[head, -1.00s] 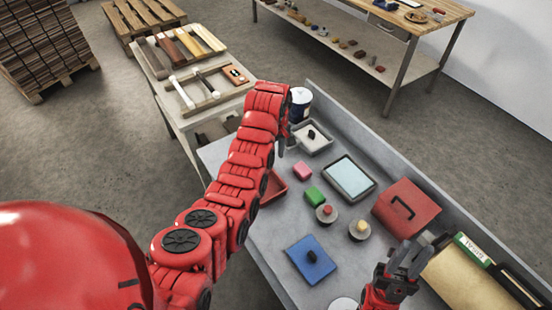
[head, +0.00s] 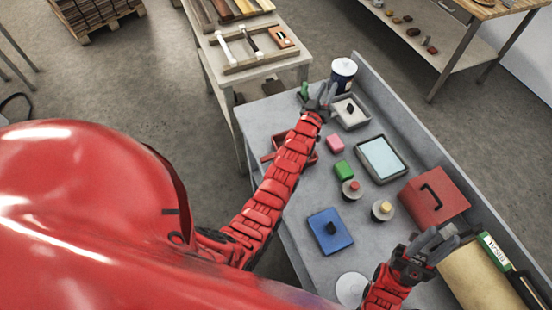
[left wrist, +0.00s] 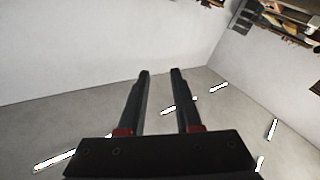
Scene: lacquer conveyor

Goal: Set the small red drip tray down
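The small red drip tray (head: 311,159) lies on the grey bench top in the head view. My left forearm crosses over it and hides most of it, so only its edges show. My left gripper (head: 322,97) is beyond the tray, near the tin and the small grey tray. In the left wrist view its two fingers (left wrist: 160,75) stand apart with nothing between them. My right gripper (head: 438,243) is above the front right of the bench, with its fingers apart and nothing visible between them.
Around the left gripper are a white and dark tin (head: 343,75) and a grey tray (head: 362,121).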

